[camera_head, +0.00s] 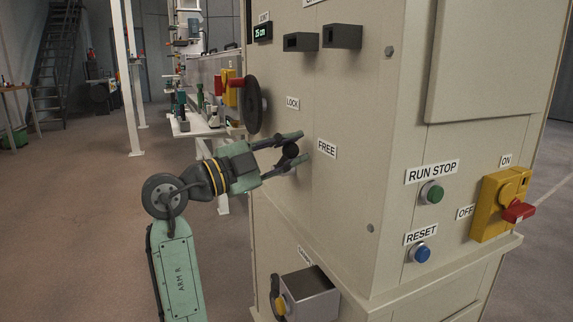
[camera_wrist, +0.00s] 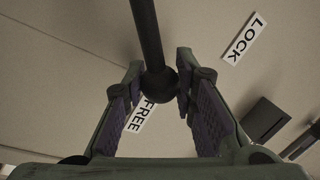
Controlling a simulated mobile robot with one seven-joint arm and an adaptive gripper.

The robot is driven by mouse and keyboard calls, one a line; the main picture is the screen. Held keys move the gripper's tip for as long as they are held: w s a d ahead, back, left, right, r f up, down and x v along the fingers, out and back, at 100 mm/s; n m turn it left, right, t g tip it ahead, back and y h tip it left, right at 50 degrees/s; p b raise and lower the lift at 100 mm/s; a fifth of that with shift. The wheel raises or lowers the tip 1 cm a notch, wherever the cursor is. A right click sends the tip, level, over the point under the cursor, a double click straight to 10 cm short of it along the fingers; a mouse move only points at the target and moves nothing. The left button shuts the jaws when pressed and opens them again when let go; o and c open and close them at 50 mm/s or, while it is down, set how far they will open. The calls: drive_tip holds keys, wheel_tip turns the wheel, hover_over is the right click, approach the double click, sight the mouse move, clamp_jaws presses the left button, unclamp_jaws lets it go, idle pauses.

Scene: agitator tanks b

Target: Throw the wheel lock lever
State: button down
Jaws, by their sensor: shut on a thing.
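The wheel lock lever shows in the wrist view as a dark rod (camera_wrist: 147,35) ending in a round black knob (camera_wrist: 159,83). In the head view the knob (camera_head: 291,150) is by the cabinet's front, left of the FREE label (camera_head: 326,149) and below the LOCK label (camera_head: 292,103). My gripper (camera_head: 293,148) is shut on the knob, one finger on each side. In the wrist view the knob partly covers the FREE label (camera_wrist: 141,117), and the LOCK label (camera_wrist: 244,38) is at upper right. The lever's pivot is hidden.
A black handwheel (camera_head: 252,104) stands out left of the labels. Lower on the cabinet a grey box (camera_head: 308,294) juts out. Buttons and a yellow ON/OFF switch (camera_head: 499,205) are on the right face. Open floor (camera_head: 75,215) lies to the left.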

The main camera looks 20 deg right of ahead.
drive_tip(key=shift+s+f+m+g+b, duration=0.15)
drive_tip(key=shift+s+f+m+b, duration=0.25)
drive_tip(key=shift+m+b, duration=0.35)
drive_tip(key=shift+s+f+m+g+b, duration=0.2)
drive_tip(key=shift+f+m+b, duration=0.3)
drive_tip(key=shift+m+b, duration=0.2)
drive_tip(key=c, duration=1.3)
unclamp_jaws()
drive_tip(key=s+a+f, duration=0.1)
drive_tip(key=a+f, duration=0.1)
drive_tip(key=a, duration=0.9)
drive_tip(key=shift+s+a, duration=0.3)
drive_tip(key=shift+a, duration=0.05)
